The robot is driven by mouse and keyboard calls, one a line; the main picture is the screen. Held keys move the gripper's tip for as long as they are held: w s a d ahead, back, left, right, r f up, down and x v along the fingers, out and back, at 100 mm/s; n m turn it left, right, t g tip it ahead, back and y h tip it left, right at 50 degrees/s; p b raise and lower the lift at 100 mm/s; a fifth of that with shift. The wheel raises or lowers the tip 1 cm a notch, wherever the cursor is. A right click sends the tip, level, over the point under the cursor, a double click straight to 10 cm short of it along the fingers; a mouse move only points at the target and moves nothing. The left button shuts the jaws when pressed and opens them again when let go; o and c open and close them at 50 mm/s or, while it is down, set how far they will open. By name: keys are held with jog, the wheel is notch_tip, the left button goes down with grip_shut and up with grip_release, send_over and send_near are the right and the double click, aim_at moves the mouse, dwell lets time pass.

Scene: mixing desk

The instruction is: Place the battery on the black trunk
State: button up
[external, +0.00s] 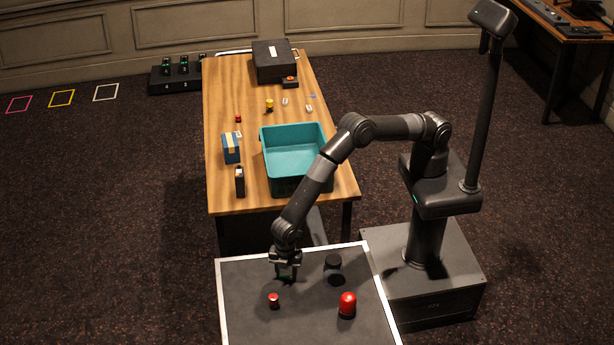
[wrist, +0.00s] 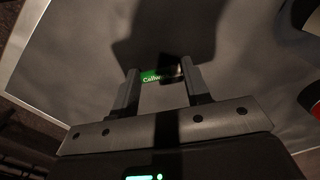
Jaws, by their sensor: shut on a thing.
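The battery is between the fingertips, over the dark top, which also shows in the wrist view (wrist: 90,50). I cannot tell whether the battery touches the top. In the external view the fingers mostly hide it.
On the dark top stand a small red-topped item (external: 274,300), a larger red dome (external: 347,304) and a black cylinder (external: 333,264). Behind is a wooden table (external: 228,90) with a teal bin (external: 295,160), a blue box (external: 231,148), a black case (external: 273,60) and small items.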

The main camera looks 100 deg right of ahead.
jog(key=shift+f, duration=0.2)
jog(key=shift+f, duration=0.1)
jog(key=o, duration=1)
jog(key=shift+c, duration=0.2)
notch_tip(320, 180, up, 12)
